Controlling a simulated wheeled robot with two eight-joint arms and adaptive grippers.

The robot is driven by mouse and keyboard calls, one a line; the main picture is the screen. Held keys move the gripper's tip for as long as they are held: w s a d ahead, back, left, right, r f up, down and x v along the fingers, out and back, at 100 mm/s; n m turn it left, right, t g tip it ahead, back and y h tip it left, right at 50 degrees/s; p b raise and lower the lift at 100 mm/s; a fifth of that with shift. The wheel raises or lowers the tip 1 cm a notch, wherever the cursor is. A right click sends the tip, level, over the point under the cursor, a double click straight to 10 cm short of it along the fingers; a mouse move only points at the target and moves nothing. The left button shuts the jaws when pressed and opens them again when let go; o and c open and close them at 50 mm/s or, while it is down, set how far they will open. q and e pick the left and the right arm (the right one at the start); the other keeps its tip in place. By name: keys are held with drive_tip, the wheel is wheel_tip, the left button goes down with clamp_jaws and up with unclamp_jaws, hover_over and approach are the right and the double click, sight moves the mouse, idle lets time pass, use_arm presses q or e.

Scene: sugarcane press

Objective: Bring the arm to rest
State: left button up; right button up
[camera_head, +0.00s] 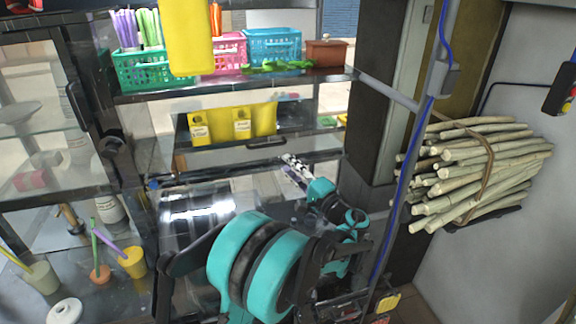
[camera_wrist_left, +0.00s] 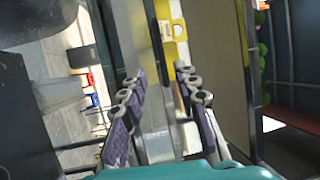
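My left arm reaches in from the bottom of the head view, teal and black. Its gripper (camera_head: 294,170) is above the metal counter, in front of the shelf unit, and looks empty. In the left wrist view the two purple-grey fingers of the left gripper (camera_wrist_left: 160,88) stand apart with nothing between them. My right gripper is not in view.
A bundle of sugarcane (camera_head: 480,170) rests on a wall rack at the right. Colored baskets (camera_head: 272,46) stand on the upper shelf, with yellow containers (camera_head: 240,124) below. Cups with straws (camera_head: 131,262) stand at the lower left. A dark post with blue cable rises right of the arm.

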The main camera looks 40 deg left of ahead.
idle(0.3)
use_arm(q)
drive_tip(key=s+d+f+n+h+b, duration=0.1)
drive_tip(key=s+d+f+h, duration=0.7)
drive_tip(key=s+d, duration=0.3)
drive_tip(key=s+d+f+n+t+h+b, duration=0.1)
drive_tip(key=s+d+f+h, duration=0.8)
drive_tip(key=s+d+h, duration=0.2)
drive_tip(key=shift+s+d+f+t, duration=0.25)
drive_tip(key=shift+d+t, duration=0.05)
drive_tip(key=shift+d, duration=0.7)
